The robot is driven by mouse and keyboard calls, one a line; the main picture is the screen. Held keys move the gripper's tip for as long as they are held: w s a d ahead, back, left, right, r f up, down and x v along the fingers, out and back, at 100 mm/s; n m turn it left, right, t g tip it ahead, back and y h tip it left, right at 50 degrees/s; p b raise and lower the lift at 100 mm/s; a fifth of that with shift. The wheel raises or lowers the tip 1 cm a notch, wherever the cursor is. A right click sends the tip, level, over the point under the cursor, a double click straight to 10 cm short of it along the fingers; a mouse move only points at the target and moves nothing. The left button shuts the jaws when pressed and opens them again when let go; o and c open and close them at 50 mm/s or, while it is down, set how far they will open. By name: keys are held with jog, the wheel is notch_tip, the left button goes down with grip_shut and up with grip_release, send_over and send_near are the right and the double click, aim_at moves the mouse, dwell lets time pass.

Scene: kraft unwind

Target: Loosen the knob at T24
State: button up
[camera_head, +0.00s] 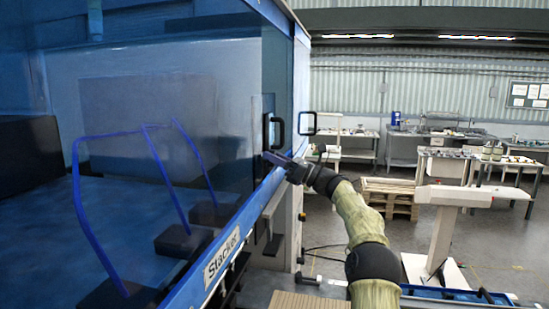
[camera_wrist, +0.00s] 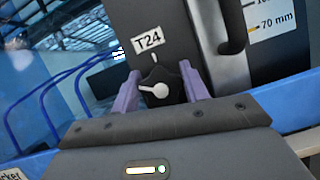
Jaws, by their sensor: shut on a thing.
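The knob (camera_wrist: 157,88) shows in the wrist view just below a white T24 label (camera_wrist: 149,41). In the head view my gripper (camera_head: 279,159) is at the blue machine's front edge, near a dark handle. The knob is too small or hidden to make out there.
A dark handle (camera_wrist: 232,28) and a 70 mm scale (camera_wrist: 272,22) lie right of the knob. Blue bent rails (camera_head: 150,150) stand inside the machine marked Stacker (camera_head: 222,258). Pallets (camera_head: 388,196) and workbenches stand behind, with open floor between.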

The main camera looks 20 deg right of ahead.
jog(key=n+p, duration=0.1)
jog(key=n+g+y+p, duration=0.1)
jog(key=n+p, duration=0.1)
jog(key=n, duration=0.1)
jog(key=shift+r+g+y, duration=0.25)
jog(key=shift+g+y, duration=0.05)
jog(key=shift+g, duration=0.1)
jog(key=shift+s+f+n+g, duration=0.1)
jog(key=shift+f+n+g, duration=0.15)
jog(key=shift+n+g, duration=0.65)
jog(key=shift+n+t, duration=0.3)
jog(key=shift+n, duration=0.1)
jog(key=o, duration=1)
jog(key=shift+a, duration=0.1)
jog(key=shift+f, duration=0.1)
jog(key=v, duration=0.8)
jog(key=b+v, duration=0.1)
jog(key=v, duration=0.8)
jog(key=shift+f, duration=0.3)
